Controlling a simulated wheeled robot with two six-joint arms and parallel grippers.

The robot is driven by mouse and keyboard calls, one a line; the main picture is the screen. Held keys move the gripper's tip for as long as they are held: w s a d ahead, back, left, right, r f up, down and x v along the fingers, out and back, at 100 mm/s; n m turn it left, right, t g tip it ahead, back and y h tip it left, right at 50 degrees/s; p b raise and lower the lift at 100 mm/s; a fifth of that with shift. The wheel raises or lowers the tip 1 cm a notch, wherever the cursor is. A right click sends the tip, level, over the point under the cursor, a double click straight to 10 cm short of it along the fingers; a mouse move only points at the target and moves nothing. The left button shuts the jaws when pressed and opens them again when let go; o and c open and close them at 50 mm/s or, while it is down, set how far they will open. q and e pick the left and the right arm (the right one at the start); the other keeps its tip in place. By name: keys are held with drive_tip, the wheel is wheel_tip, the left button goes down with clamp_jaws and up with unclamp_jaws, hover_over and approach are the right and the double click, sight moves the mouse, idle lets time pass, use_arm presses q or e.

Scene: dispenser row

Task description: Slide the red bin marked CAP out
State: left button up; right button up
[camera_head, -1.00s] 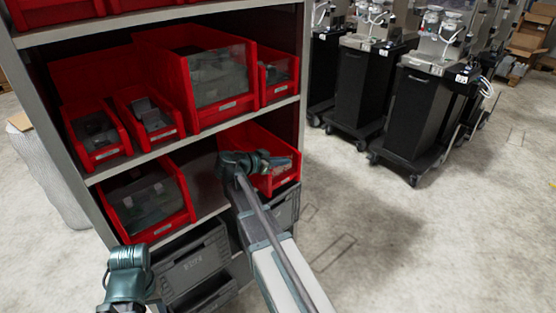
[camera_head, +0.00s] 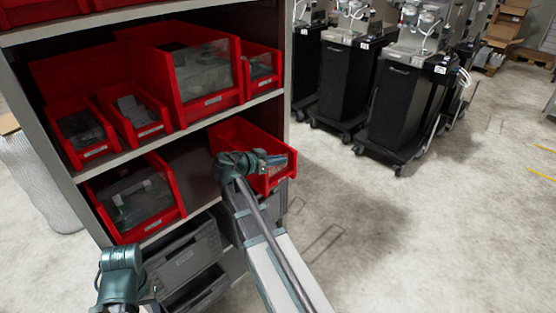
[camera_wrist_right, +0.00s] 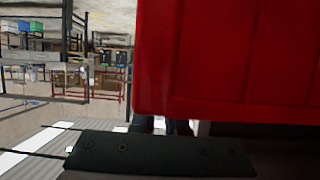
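A red bin (camera_head: 234,131) sits at the right end of the lower shelf, its front poking out past the shelf edge. Its label is not readable, so I cannot confirm CAP. My right gripper (camera_head: 277,160) is at the bin's front, partly covering it. In the right wrist view a red bin wall (camera_wrist_right: 230,60) fills the upper right, with a dark finger part (camera_wrist_right: 160,153) below it. Whether the fingers are closed on the bin is hidden. My left arm shows only as a teal joint at lower left; its gripper is out of sight.
Another red bin (camera_head: 132,203) with a clear front stands left on the same shelf. Several red bins fill the shelf above. Grey crates (camera_head: 190,258) are below. Open floor (camera_head: 400,240) lies to the right, with black wheeled machines (camera_head: 403,105) behind.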

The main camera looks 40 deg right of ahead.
drive_tip(key=o, duration=0.4)
drive_tip(key=shift+c, duration=0.2)
drive_tip(key=p+v, duration=0.5)
drive_tip(key=v, duration=0.9)
drive_tip(key=s+a+n+y+p, duration=0.3)
drive_tip(key=s+a+n+y, duration=0.1)
drive_tip(key=a, duration=0.5)
drive_tip(key=s+a+f+n+g+y+p, duration=0.1)
drive_tip(key=s+a+n+y+p, duration=0.3)
drive_tip(key=a+n, duration=0.5)
drive_tip(key=s+a+f+n+g+y+p, duration=0.1)
drive_tip(key=s+a+n+y+p, duration=0.3)
drive_tip(key=s+a+n, duration=0.3)
drive_tip(key=s+a, duration=0.1)
drive_tip(key=a, duration=0.2)
drive_tip(key=shift+f, duration=0.2)
